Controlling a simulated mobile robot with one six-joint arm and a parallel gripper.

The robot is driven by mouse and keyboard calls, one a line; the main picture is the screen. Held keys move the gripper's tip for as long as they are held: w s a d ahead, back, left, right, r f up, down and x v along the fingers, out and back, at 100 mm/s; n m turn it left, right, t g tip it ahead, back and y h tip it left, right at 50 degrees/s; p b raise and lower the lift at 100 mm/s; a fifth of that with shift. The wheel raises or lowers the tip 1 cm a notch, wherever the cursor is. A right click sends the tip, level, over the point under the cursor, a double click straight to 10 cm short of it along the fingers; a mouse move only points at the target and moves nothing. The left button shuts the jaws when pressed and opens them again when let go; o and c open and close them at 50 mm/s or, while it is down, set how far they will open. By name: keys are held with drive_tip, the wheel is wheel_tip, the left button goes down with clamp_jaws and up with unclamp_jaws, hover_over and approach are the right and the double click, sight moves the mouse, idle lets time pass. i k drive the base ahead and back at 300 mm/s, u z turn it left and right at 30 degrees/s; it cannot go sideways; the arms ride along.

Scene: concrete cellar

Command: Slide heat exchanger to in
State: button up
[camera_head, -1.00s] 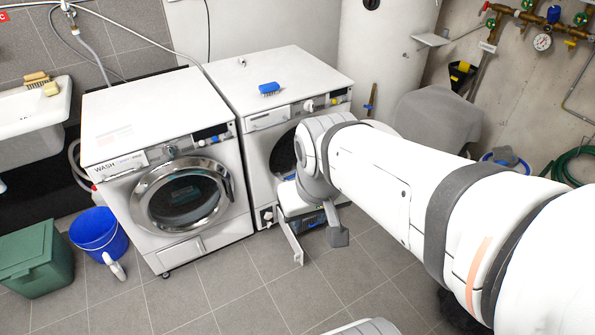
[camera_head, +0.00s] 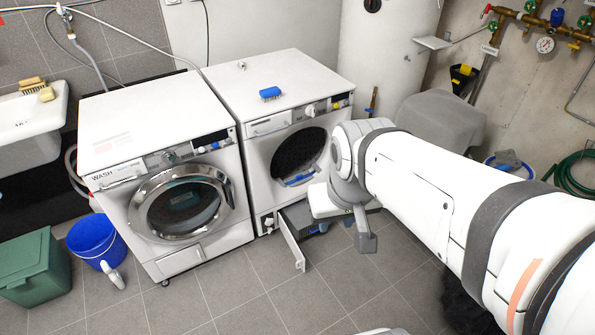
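The dryer (camera_head: 345,84) is the right of two white machines, and its low flap (camera_head: 291,243) stands open at the front. A dark grey unit, seemingly the heat exchanger (camera_head: 296,214), shows in the low opening behind the flap, with a bit of blue near its front. It appears to stick out of the opening; its right part is hidden by my arm. My gripper (camera_head: 364,240) is just right of and in front of it, pointing down with a dark grey finger showing. Its opening and any contact with the unit cannot be made out.
The washer (camera_head: 150,105) stands left of the dryer. A blue bucket (camera_head: 95,238) and a green bin (camera_head: 35,268) are on the floor at left. A grey covered object (camera_head: 440,120) stands behind my arm.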

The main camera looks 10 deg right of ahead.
sight(296, 217)
drive_tip(key=i, duration=0.95)
drive_tip(key=z, duration=0.05)
